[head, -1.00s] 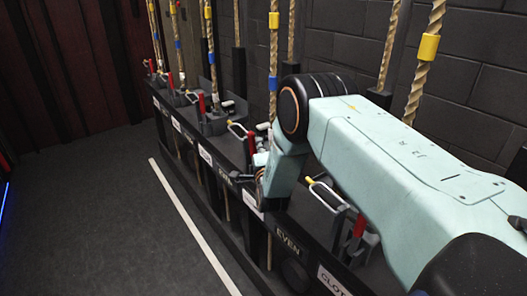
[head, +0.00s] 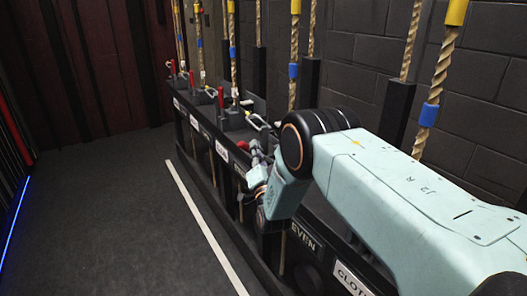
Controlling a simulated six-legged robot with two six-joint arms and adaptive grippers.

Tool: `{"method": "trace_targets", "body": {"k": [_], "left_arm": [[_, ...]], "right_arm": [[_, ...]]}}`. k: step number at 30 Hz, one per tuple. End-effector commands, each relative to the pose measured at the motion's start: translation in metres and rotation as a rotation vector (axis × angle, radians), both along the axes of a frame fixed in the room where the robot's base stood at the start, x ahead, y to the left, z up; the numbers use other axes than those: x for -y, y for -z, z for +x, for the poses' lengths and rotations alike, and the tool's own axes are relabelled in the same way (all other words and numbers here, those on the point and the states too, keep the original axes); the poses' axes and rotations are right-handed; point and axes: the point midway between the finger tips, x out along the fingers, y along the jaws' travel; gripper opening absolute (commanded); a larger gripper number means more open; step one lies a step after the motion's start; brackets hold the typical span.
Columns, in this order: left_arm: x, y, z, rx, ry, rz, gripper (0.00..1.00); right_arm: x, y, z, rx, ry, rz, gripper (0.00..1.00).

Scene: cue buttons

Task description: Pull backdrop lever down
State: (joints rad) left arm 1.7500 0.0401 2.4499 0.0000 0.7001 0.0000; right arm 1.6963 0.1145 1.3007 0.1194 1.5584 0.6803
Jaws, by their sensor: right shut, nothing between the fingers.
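A row of rope-lock levers with red handles runs along a black rail (head: 215,150). The nearest visible red handle (head: 243,147) sits low beside my right gripper and looks tilted outward, not upright. Farther levers, such as this red one (head: 220,97), stand upright. My right gripper (head: 257,160) is shut and empty, close to the low red handle; I cannot tell whether they touch. My right arm hides part of the rail and the levers nearer to me. No label reading backdrop is legible. My left gripper is not in view.
Ropes with yellow and blue bands (head: 293,55) rise behind the rail, before a dark block wall. Labels read EVEN (head: 305,237) and CLOTH (head: 350,281). The grey floor (head: 105,205) left of the white line (head: 205,225) is clear.

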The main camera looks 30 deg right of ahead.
Motion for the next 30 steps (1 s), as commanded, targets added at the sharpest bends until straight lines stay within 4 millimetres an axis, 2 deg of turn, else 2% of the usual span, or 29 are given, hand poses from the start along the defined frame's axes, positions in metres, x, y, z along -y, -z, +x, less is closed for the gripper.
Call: {"method": "trace_targets", "body": {"k": [1,6,16,30], "left_arm": [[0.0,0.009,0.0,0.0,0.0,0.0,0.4],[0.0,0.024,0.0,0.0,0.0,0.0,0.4],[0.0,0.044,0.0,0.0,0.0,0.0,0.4],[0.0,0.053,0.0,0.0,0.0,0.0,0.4]], "right_arm": [[-0.004,0.009,-0.001,0.002,0.0,-0.043,0.0],[-0.014,0.022,-0.002,0.015,0.0,-0.197,0.0],[-0.027,0.043,-0.005,0.033,0.001,-0.429,0.0],[-0.032,0.054,-0.005,0.03,0.0,-0.426,0.0]]}}
